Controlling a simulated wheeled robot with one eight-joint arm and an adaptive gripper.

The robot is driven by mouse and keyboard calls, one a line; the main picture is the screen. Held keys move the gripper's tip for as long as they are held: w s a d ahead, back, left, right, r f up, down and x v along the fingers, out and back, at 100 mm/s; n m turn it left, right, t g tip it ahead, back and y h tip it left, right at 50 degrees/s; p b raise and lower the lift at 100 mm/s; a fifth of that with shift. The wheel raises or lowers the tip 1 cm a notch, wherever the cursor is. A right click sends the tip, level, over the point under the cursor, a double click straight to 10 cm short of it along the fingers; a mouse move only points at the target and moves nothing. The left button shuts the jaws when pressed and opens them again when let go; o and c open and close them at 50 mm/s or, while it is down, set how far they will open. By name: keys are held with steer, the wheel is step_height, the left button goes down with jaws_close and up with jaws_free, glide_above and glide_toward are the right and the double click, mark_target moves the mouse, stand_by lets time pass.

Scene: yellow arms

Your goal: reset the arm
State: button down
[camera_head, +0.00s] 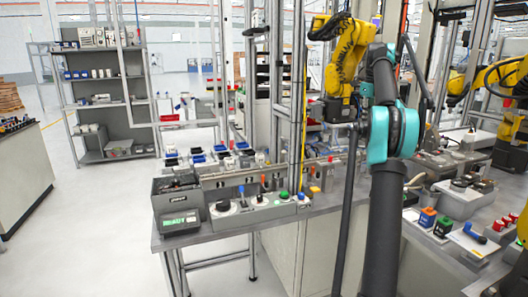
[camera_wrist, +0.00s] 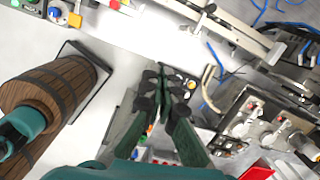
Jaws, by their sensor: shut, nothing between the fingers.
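My arm (camera_head: 391,130), dark with teal joints, rises through the right of the head view and bends near the top. My gripper is not discernible in the head view. In the wrist view my gripper (camera_wrist: 165,74) has its dark green fingers together at the tips, shut and empty. The fingers show no clear contact with anything.
A grey workbench (camera_head: 230,233) with a control panel and a READY display (camera_head: 180,222) stands left of my arm. Open floor (camera_head: 110,220) lies at left.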

steer(key=s+a+f+n+t, duration=0.1)
steer(key=s+a+f+n, duration=1.4)
steer(key=f+n, duration=0.1)
steer(key=s+a+f+n, duration=0.2)
steer(key=s+f+n, duration=0.2)
steer(key=s+f, duration=0.3)
steer(key=s+a+f+n+t, duration=0.1)
steer(key=s+a+f+n, duration=0.2)
steer(key=s, duration=0.9)
steer(key=s+a+f+n, duration=0.2)
steer(key=s+f+n, duration=0.4)
steer(key=s+f, duration=0.4)
step_height(320, 180, down, 2)
steer(key=shift+s+a+n+t, duration=0.3)
steer(key=shift+n+t, duration=0.1)
